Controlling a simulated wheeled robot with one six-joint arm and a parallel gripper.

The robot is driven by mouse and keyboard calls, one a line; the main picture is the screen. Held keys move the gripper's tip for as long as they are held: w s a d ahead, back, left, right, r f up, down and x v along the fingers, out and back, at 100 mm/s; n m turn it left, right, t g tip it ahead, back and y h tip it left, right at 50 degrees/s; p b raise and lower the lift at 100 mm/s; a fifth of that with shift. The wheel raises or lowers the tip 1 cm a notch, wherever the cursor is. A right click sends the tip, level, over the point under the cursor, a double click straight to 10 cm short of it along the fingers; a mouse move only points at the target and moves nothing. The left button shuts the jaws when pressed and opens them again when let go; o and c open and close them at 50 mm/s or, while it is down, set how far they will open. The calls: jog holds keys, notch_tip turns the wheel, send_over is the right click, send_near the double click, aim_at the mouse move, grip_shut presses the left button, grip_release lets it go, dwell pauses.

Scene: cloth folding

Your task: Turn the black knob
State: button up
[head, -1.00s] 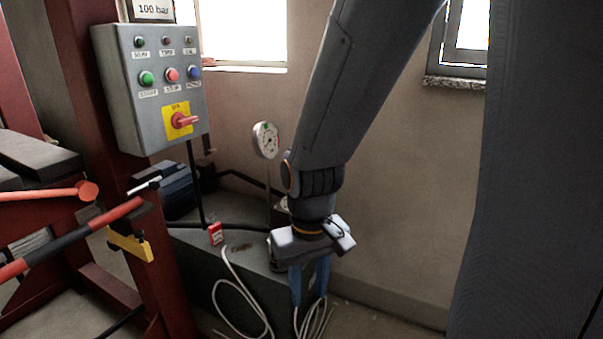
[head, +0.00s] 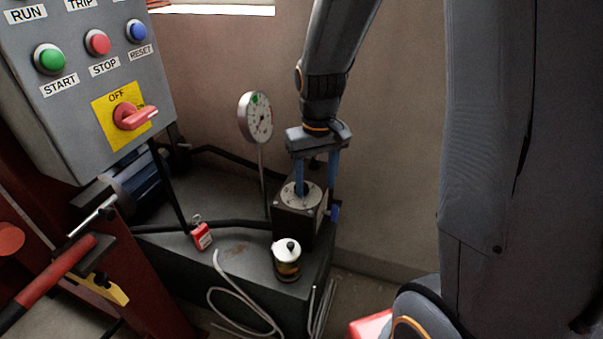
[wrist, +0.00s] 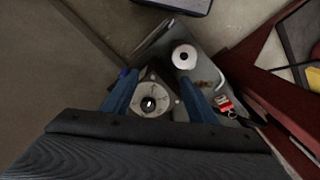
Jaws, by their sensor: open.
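A dark block (head: 291,221) with a pale round dial plate (head: 286,193) on top stands on the dark tank. In the wrist view, the small black knob (wrist: 148,104) with a white mark sits at the centre of this dial (wrist: 139,112). In the head view my finger largely covers the knob. My gripper (head: 317,183) points down over the block, its two blue fingers apart. In the wrist view the dial shows between the fingers of my gripper (wrist: 157,82), nearer the left one. I cannot tell whether a finger touches the dial. Nothing is held.
A white-topped cap (head: 287,250) stands in front of the block. A gauge (head: 257,117) on a thin stem rises behind it. A red padlock (head: 201,236), hoses and a grey control box (head: 70,120) with a red switch (head: 133,116) are to the left. The wall is close behind.

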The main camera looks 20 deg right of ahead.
jog(key=shift+n, duration=0.5)
jog(key=w+f+p, duration=0.1)
jog(key=w, duration=0.3)
jog(key=w+f+p, duration=0.1)
jog(key=w+p, duration=0.1)
jog(key=w, duration=0.3)
jog(key=w+f+p, duration=0.1)
jog(key=w+p, duration=0.1)
jog(key=w, duration=0.2)
jog(key=shift+w+d+f, duration=0.2)
jog(key=shift+d+f, duration=0.1)
jog(key=shift+d, duration=0.05)
jog(key=shift+w+f, duration=0.2)
jog(key=shift+f, duration=0.3)
jog(key=shift+f+p, duration=1.05)
jog(key=shift+f, duration=2.5)
jog(key=c, duration=1.1)
